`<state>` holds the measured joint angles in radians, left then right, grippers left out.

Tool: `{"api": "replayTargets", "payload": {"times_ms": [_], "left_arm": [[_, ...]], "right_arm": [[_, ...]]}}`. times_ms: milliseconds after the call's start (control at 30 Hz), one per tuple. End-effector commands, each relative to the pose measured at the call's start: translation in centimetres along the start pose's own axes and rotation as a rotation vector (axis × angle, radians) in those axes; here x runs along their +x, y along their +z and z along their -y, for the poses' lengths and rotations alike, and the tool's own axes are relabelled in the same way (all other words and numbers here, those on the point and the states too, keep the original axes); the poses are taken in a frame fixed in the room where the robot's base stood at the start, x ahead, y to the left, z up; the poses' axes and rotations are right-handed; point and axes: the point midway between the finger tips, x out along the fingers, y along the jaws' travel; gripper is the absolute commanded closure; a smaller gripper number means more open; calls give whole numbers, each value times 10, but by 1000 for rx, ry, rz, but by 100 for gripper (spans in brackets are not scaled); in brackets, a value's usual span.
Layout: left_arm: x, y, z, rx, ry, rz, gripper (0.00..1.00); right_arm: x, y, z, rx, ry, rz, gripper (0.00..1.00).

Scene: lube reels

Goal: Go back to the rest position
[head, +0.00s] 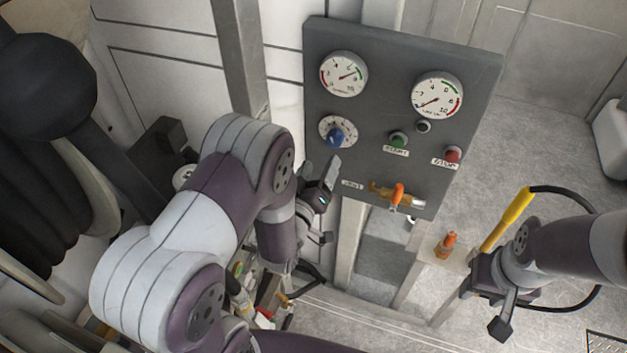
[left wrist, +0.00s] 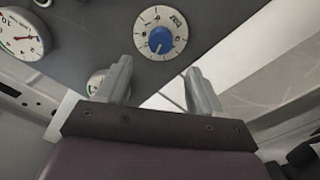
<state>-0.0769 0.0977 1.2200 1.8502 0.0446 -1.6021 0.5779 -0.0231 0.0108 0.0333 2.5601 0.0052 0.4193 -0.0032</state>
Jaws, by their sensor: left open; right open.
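My left gripper (head: 328,205) is in front of the lower left of the grey control panel (head: 375,100). In the left wrist view its two fingers (left wrist: 160,88) stand apart with nothing between them. The blue knob (left wrist: 160,40) on its white dial shows beyond the fingertips, apart from them; it also shows in the head view (head: 336,136). My right gripper (head: 492,305) is at the lower right, below the yellow handle (head: 508,220) with a black hose; its fingers are partly hidden, and I cannot tell whether it touches the handle.
The panel carries two gauges (head: 344,74), a green button (head: 398,140), a red button (head: 453,154) and an orange-handled valve (head: 397,194). A small orange fitting (head: 447,242) stands on a ledge below. A large dark hose reel (head: 45,170) is at the left.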

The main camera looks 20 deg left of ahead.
Motion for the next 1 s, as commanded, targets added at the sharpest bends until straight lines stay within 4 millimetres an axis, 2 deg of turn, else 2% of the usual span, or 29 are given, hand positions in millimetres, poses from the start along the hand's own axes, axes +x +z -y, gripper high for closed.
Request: {"api": "replayTargets", "payload": {"times_ms": [100,233,767,867,900,1000], "left_arm": [[-23,1,1,0,0,-1,33],[-36,0,0,0,0,-1,33],[-38,0,0,9,0,0,33],[-40,23,15,67,-69,114,33],[-48,42,28,104,-125,219,33],[-69,81,51,223,-267,553,33]], "right_arm": [[6,1,0,0,0,0,54],[7,1,0,0,0,0,54],[7,1,0,0,0,0,54],[7,1,0,0,0,0,54],[7,1,0,0,0,0,54],[6,1,0,0,0,0,54]]}}
